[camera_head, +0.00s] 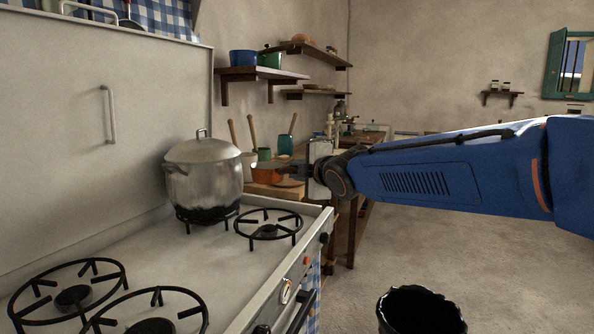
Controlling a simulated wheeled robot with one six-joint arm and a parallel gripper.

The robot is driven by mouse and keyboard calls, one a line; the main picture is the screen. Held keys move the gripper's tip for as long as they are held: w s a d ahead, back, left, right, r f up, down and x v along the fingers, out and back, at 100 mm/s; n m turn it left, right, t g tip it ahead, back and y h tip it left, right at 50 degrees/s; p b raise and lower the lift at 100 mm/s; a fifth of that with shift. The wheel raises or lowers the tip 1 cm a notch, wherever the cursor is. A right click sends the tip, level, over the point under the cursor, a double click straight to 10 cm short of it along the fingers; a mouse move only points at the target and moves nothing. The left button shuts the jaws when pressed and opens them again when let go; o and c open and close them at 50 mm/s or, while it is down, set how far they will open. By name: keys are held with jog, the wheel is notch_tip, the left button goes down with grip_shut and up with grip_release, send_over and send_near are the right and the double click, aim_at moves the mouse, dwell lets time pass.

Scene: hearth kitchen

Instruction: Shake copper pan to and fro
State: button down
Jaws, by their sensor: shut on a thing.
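The copper pan (266,173) shows as a small orange-brown shape to the right of the big pot, with the wooden counter behind it. My blue arm reaches in from the right, and my gripper (314,172) is at the pan's right side. The gripper is shut on the pan, seemingly by its handle, though the fingers and grip are small and partly hidden by my wrist. The pan looks roughly level and appears above and beyond the back right burner (268,228). I cannot tell its exact height.
A lidded steel pot (204,178) stands on a burner just left of the pan. The white stove (170,262) has empty burners in front. Utensils and a green jar (285,146) stand behind the pan. A black bin (420,310) is on the floor, which is otherwise open at right.

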jog(key=shift+s, duration=0.6)
dwell(1.6)
dwell(0.4)
